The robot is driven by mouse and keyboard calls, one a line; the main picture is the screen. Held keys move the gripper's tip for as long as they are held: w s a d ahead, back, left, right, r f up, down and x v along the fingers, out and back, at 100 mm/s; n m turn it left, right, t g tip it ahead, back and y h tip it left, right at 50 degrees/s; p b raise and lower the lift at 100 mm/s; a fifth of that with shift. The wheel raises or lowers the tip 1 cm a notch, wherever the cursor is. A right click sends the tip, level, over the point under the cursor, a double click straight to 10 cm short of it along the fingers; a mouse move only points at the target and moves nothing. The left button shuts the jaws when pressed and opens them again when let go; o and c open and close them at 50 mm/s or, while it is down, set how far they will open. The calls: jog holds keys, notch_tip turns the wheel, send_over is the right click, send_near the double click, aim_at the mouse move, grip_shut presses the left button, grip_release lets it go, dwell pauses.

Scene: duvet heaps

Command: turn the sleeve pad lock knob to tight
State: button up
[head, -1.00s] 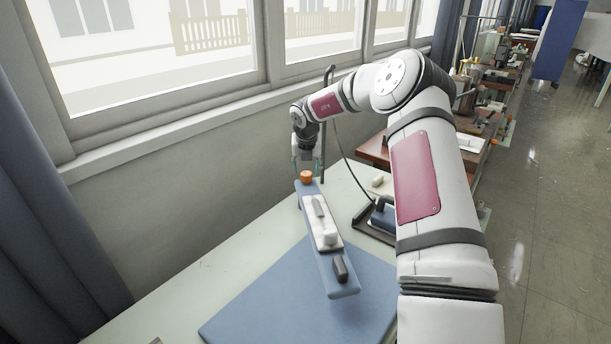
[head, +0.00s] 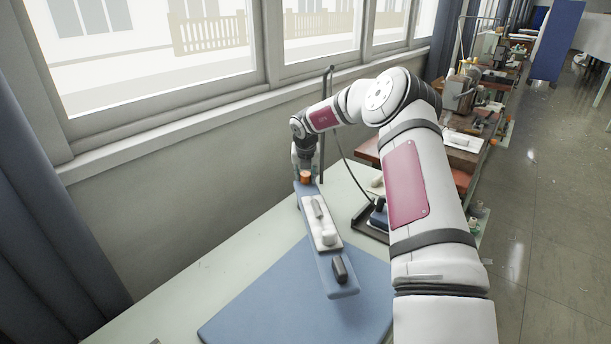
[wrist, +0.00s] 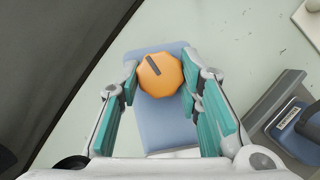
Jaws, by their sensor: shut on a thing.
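The orange lock knob (wrist: 160,76) sits at the far end of the blue sleeve pad (wrist: 165,124) in the wrist view. In the head view the knob (head: 305,177) shows just below my gripper (head: 306,168), at the window end of the pad (head: 342,291). In the wrist view my gripper (wrist: 160,79) has its teal fingers on either side of the knob, shut on it. The tight and loose marks cannot be made out.
A white block and a dark handle (head: 339,269) lie along the pad. A blue mat (head: 290,300) covers the front of the pale table (head: 190,285). An iron on a dark stand (head: 373,219) is to the right. A dark upright pole (head: 325,120) stands behind my gripper.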

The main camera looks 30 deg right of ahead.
jog(key=m, duration=0.1)
jog(key=m+b, duration=0.1)
jog(key=shift+w+a+f+m+g+h, duration=0.1)
jog(key=shift+w+a+m+g+h, duration=0.05)
jog(key=shift+m+g+h, duration=0.2)
jog(key=shift+m+g+h+b, duration=0.35)
jog(key=shift+m+b, duration=0.3)
jog(key=shift+m, duration=0.4)
jog(key=o, duration=1.2)
jog(key=shift+c, duration=0.2)
jog(key=v, duration=1.2)
